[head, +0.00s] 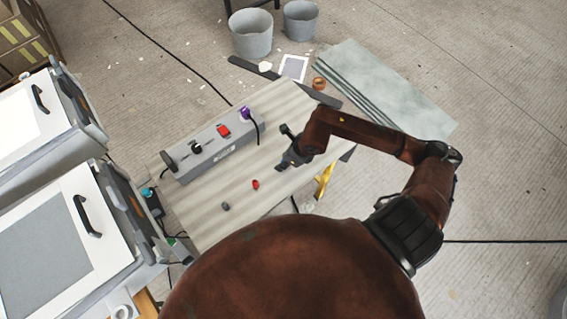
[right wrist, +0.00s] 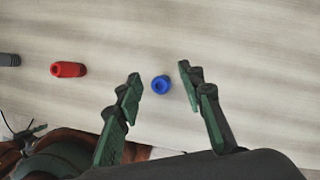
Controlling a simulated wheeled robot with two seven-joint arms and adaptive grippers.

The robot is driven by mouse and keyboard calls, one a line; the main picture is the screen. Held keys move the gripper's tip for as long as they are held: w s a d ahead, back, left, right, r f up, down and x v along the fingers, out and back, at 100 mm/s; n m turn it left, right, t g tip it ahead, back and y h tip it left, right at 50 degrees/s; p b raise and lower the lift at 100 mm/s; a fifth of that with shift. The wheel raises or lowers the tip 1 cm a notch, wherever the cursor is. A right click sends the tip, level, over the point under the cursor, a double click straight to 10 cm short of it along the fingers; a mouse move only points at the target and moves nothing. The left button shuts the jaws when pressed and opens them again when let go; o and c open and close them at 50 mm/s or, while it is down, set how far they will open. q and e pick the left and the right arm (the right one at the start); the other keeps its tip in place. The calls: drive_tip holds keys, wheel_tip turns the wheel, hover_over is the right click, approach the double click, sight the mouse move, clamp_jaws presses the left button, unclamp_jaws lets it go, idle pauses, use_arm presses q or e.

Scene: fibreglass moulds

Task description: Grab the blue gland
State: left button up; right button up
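The blue gland (right wrist: 161,85) is a small ring-like piece with a dark hole, on the pale wood-grain table (right wrist: 250,95). In the right wrist view it lies between the two fingers of my right gripper (right wrist: 159,73), near the tips, with a gap on each side. The fingers are spread and hold nothing. In the head view my right gripper (head: 283,166) is over the right part of the table, and I cannot make out the blue gland there; the gripper seems to hide it. My left gripper is not in view.
A red gland (head: 255,184) and a grey gland (head: 225,206) lie left of the gripper. A long grey box (head: 212,145) with fittings and a purple gland (head: 244,112) stands along the back.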

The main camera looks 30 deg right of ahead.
drive_tip(key=c, duration=0.9)
drive_tip(key=shift+o, duration=0.2)
drive_tip(key=shift+r, duration=0.1)
